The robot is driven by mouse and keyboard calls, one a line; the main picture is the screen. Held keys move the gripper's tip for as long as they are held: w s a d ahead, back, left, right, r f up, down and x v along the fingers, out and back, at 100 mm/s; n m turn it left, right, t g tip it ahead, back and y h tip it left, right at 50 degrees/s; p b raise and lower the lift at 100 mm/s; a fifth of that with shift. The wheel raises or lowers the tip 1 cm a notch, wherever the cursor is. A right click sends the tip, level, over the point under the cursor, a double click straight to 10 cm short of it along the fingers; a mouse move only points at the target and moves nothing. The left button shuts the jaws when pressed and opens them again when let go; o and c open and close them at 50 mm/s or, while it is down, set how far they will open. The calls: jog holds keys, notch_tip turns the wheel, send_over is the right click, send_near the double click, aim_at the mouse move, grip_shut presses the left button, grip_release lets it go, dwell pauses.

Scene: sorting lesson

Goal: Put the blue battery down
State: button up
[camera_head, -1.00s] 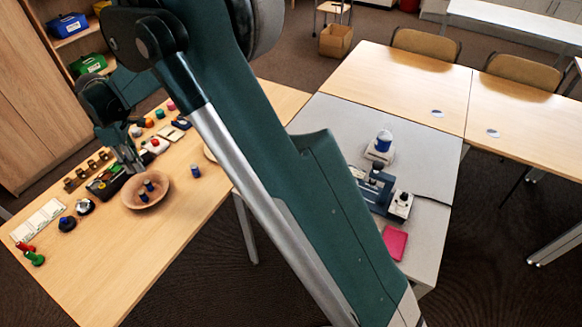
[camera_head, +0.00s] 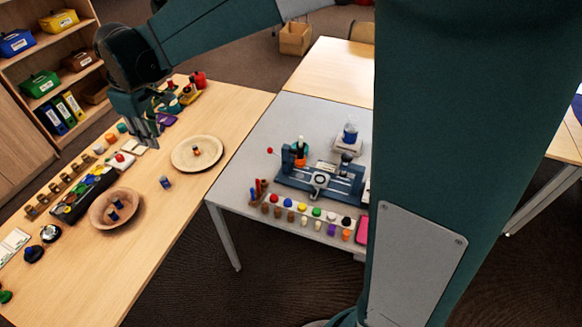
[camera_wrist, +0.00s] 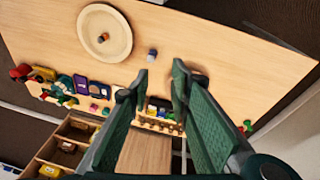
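A small blue battery (camera_head: 165,182) stands on the wooden table between the bowl and the plate. It also shows in the wrist view (camera_wrist: 152,54). Two more blue batteries (camera_head: 115,208) are in the round wooden bowl (camera_head: 98,216). A small battery-like item with orange-brown and dark parts (camera_head: 196,150) is on the round plate (camera_head: 210,163); its exact kind is too small to tell. My gripper (camera_head: 146,139) is above the far left side of the table. In the wrist view its fingers (camera_wrist: 160,76) are apart with nothing between them. A finger partly hides the bowl there.
A dark tray (camera_head: 82,196) and a row of small holders (camera_head: 60,184) line the table's left side. A grey table (camera_head: 255,140) with a blue device (camera_head: 320,180) stands to the right. Bare wood lies in front of the plate.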

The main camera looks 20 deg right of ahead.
jog(key=s+d+r+m+t, duration=0.1)
jog(key=s+d+r+m, duration=0.2)
jog(key=s+d, duration=0.55)
jog(key=s+d+r+m+t, duration=0.1)
jog(key=s+d+r+m, duration=0.3)
jog(key=d, duration=0.7)
jog(key=s+d+f+m+t, duration=0.1)
jog(key=s+d+f+m, duration=0.1)
jog(key=s+d, duration=0.4)
jog(key=s+d+f+m+t+h, duration=0.1)
jog(key=s+d+f, duration=0.3)
jog(key=s, duration=0.7)
jog(key=shift+d+m+t, duration=0.4)
jog(key=shift+d+m, duration=0.4)
jog(key=shift+d, duration=0.5)
jog(key=shift+s, duration=0.1)
